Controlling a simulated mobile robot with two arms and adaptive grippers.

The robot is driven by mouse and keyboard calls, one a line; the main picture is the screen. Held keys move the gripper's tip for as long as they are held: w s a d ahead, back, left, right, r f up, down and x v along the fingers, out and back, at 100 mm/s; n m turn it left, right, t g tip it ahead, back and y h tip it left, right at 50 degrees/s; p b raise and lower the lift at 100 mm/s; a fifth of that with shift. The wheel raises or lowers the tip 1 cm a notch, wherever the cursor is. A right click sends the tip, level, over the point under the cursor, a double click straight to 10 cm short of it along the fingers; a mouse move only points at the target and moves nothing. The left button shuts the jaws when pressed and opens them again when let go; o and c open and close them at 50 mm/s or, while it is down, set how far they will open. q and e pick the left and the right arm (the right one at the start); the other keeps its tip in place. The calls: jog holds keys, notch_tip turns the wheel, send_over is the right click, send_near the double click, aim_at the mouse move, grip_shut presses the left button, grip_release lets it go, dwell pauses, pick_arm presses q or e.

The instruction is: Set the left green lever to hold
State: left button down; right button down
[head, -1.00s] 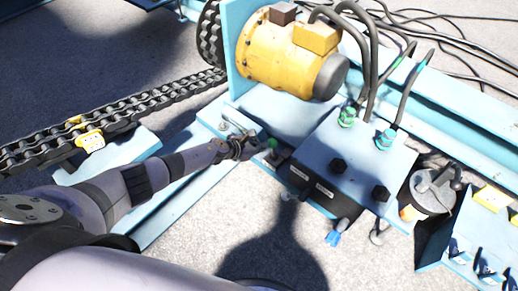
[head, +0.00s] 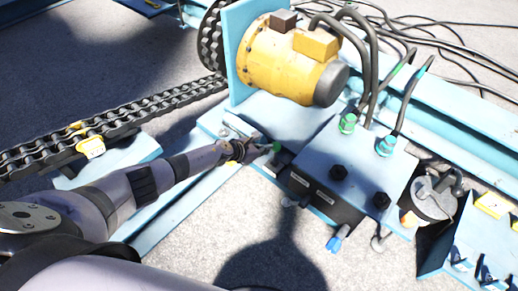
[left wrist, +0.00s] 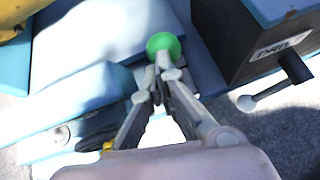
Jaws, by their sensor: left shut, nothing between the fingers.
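The green ball knob (left wrist: 164,43) of a lever stands just beyond my left fingertips in the left wrist view. In the head view the green knob (head: 276,147) shows beside the dark valve box. My left gripper (left wrist: 157,76) is shut and empty, its fingertips right at the base of the knob; I cannot tell if they touch it. In the head view the left gripper (head: 262,147) reaches the knob from the left. The lever's shaft is mostly hidden behind the fingers. My right gripper is not in view.
The dark valve box (head: 322,195) with white labels stands right of the knob, under a light blue block (head: 358,163). A pale ball-ended lever (left wrist: 246,103) sticks out from it. A yellow motor (head: 290,60) stands behind. A chain (head: 110,122) runs at left.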

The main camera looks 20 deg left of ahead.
pick_arm(q)
jog(key=v, duration=1.2)
jog(key=shift+f, duration=0.1)
